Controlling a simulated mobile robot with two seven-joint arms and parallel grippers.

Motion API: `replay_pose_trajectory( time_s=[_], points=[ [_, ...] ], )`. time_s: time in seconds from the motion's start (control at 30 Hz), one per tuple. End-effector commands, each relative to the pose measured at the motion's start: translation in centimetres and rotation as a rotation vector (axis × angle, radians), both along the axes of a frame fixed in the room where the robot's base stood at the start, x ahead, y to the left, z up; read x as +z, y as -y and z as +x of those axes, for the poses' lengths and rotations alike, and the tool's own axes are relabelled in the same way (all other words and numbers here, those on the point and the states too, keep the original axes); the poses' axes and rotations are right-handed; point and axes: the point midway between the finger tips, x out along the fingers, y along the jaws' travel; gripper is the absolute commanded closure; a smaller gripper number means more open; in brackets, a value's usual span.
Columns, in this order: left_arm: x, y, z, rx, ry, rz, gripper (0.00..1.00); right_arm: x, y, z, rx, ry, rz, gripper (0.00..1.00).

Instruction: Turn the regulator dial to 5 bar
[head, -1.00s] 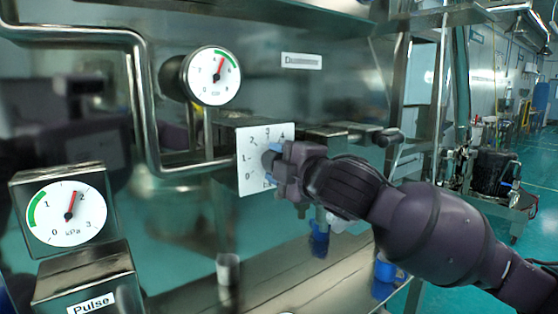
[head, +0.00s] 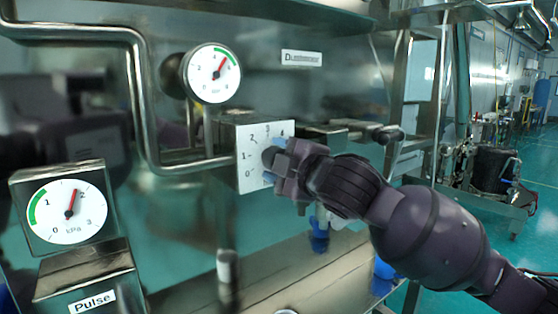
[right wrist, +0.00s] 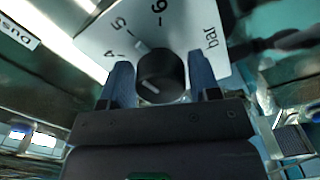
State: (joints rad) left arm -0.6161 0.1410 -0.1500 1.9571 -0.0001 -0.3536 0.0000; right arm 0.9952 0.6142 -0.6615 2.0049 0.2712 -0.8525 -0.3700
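The regulator dial is a round black knob (right wrist: 161,76) on a white scale plate (head: 252,137) marked in bar. In the right wrist view the numbers 4, 5 and 6 show above the knob. A short pale mark lies between the knob and the 5, and a light line shows on the knob's face. My right gripper (head: 273,160) has its two blue fingers on opposite sides of the knob, apparently touching it; it also shows in the right wrist view (right wrist: 161,82). In the head view the gripper hides part of the scale. My left gripper is not in view.
A round gauge (head: 212,73) with a red needle is above left of the plate. A kPa gauge (head: 68,212) stands lower left over a box labelled Pulse (head: 92,301). A steel pipe (head: 143,100) runs left of the plate. A metal ledge (head: 300,283) lies below.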

Motion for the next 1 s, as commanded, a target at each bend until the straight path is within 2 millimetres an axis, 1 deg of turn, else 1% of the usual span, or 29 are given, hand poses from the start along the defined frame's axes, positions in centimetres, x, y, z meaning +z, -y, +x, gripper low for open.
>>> replay_pose_trajectory(
  time_s=[0.03, 0.1, 0.37, 0.47, 0.57, 0.8, 1.0],
  points=[
    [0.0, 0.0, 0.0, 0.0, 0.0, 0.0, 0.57, 0.0, 0.0, 0.0, 0.0, 0.001, -0.001, 0.35],
    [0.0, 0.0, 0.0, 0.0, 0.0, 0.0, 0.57, 0.0, 0.0, 0.0, 0.0, 0.001, -0.001, 0.27],
    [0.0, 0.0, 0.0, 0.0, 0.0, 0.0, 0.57, 0.0, 0.0, 0.0, 0.0, 0.001, -0.001, 0.27],
    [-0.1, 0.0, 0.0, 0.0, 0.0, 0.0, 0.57, 0.0, 0.3, -0.4, 0.0, 0.002, -0.001, 0.27],
    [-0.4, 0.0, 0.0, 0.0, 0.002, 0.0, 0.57, -0.1, 1.0, -1.3, 0.0, 0.004, -0.001, 0.27],
    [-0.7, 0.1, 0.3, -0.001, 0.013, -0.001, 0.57, -0.2, 3.5, -4.8, 0.001, 0.003, -0.002, 0.27],
    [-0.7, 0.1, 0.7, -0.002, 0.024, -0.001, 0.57, -0.1, 5.4, -7.3, 0.0, 0.003, -0.002, 0.27]
  ],
)
